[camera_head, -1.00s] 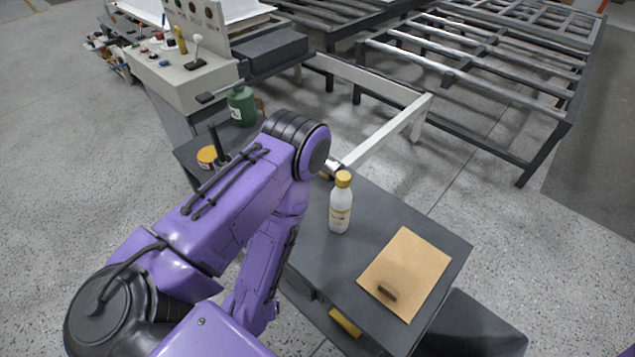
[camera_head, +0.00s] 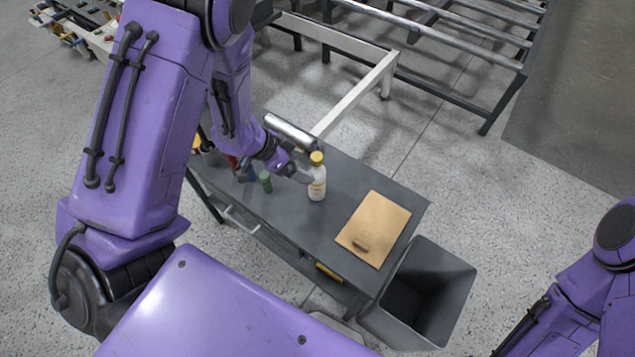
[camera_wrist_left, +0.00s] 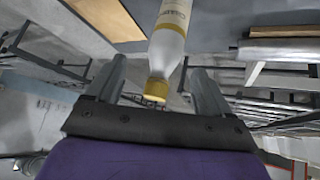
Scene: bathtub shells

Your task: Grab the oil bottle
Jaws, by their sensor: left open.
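The oil bottle (camera_head: 317,184) is white with a yellow cap and a label. It stands upright on the grey table (camera_head: 345,180). My left gripper (camera_head: 304,176) is just left of the bottle in the head view, its fingers pointing at it. In the left wrist view the open fingers (camera_wrist_left: 158,92) stand on either side of the yellow cap (camera_wrist_left: 156,90), with the bottle body (camera_wrist_left: 170,40) beyond. I cannot tell whether a finger touches it. My right arm shows at the lower right of the head view, but its gripper is out of view.
A brown board (camera_head: 374,222) with a small dark item (camera_head: 361,245) lies right of the bottle. A green item (camera_head: 265,181) stands left, near my left arm. A metal cylinder (camera_head: 290,131) lies behind. A grey bin (camera_head: 418,292) stands beside the table.

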